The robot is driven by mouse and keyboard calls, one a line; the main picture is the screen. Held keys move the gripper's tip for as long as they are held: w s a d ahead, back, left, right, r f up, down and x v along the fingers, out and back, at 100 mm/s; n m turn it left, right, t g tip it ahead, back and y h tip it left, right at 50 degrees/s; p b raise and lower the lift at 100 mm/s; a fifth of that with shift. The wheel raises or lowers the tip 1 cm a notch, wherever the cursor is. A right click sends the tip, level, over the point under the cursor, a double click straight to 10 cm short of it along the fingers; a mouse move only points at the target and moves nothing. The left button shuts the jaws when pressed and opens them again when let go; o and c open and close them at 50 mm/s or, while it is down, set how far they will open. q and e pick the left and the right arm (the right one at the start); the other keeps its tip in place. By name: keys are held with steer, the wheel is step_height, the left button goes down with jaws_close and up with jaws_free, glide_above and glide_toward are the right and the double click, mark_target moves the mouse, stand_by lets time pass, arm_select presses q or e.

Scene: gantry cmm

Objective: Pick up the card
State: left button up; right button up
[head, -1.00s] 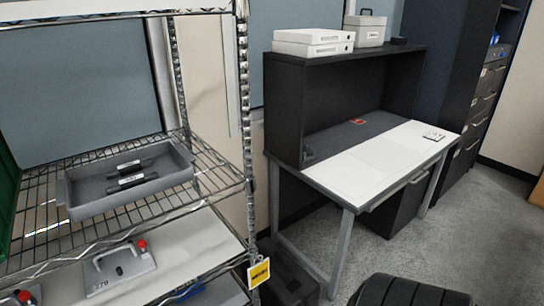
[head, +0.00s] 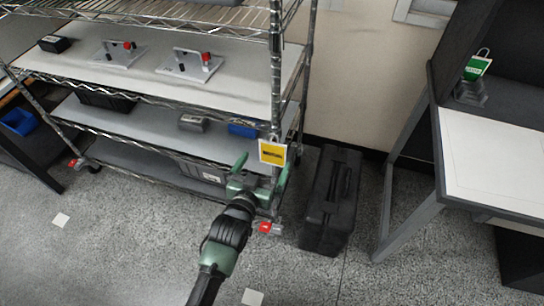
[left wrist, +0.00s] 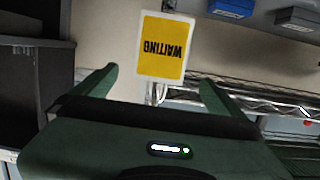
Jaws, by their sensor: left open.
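A yellow card with a white border (head: 272,153) hangs at the right front post of the wire shelf rack. In the left wrist view the card lies ahead, between the two fingertips (left wrist: 157,80), with nothing held. I cannot tell the exact gap in depth. My right gripper is not in view.
The wire rack (head: 277,75) holds metal fixtures with red knobs (head: 205,57) and bins. A black case (head: 331,200) stands on the floor right of the rack. A desk (head: 490,165) with a green tag (head: 477,66) on a stand is at right. The front floor is clear.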

mark_target(272, 147)
arm_select(q)
steer(key=shift+w+d+r, duration=0.25)
steer(key=shift+w+d, duration=0.4)
steer(key=shift+w, duration=0.2)
steer(key=x, duration=0.5)
steer(key=shift+w+a+f, duration=0.2)
steer(key=shift+w+a, duration=0.05)
steer(key=shift+w, duration=0.3)
steer(key=shift+c, duration=0.9)
steer(key=c, duration=1.2)
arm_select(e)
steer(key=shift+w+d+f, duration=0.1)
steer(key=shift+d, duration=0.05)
